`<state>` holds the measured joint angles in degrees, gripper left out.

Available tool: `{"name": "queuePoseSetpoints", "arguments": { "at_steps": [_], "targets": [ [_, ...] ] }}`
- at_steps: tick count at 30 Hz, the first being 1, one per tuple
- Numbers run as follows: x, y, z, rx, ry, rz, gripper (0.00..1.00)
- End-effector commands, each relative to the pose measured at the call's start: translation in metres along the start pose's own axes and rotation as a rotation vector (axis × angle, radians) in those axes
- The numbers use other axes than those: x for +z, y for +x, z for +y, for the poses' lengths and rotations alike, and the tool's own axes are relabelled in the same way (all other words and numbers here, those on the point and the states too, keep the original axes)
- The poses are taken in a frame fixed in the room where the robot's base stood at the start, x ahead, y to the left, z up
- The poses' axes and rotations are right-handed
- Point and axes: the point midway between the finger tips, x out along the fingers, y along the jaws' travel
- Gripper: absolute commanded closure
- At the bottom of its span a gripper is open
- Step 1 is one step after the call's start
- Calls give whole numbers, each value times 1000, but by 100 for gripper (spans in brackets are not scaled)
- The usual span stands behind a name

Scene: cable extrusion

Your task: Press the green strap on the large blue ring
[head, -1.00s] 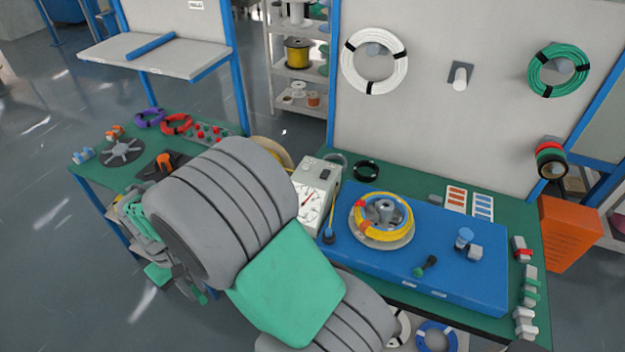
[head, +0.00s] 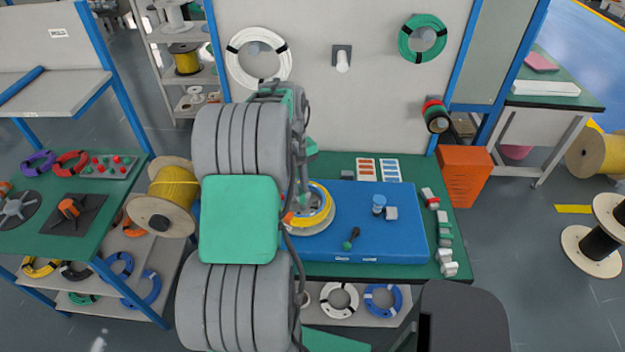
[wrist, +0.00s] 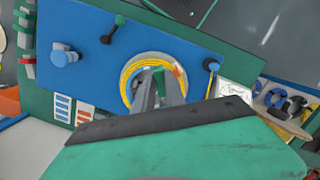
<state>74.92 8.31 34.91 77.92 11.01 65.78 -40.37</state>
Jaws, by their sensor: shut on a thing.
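My gripper (wrist: 157,88) shows in the wrist view with its two fingers close together over the coil reel on the blue mat. A small green piece (wrist: 159,75), probably the green strap, sits between the fingertips, and the gripper is shut on it. In the head view my arm hides most of the gripper. Blue rings lie on the lower shelf of the left bench (head: 151,289) and under the right bench (head: 383,299). I cannot tell which is the large one. No green strap is visible on either.
The yellow coil (head: 326,207) sits on a reel on the blue mat (head: 360,250). A yellow cable spool (head: 165,198) stands between the benches.

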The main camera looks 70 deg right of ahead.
Motion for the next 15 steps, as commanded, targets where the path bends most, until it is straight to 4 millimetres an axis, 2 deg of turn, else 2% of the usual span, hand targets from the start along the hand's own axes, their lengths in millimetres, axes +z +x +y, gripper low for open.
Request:
{"name": "queuePoseSetpoints", "arguments": {
  "at_steps": [1,5,11,15],
  "targets": [
    [8,-2,17,-4,27,0,100],
    [20,-2,38,-10,55,0,100],
    [20,7,40,-11,56,-1,100],
    [18,24,39,-12,55,-2,100]
  ]
}}
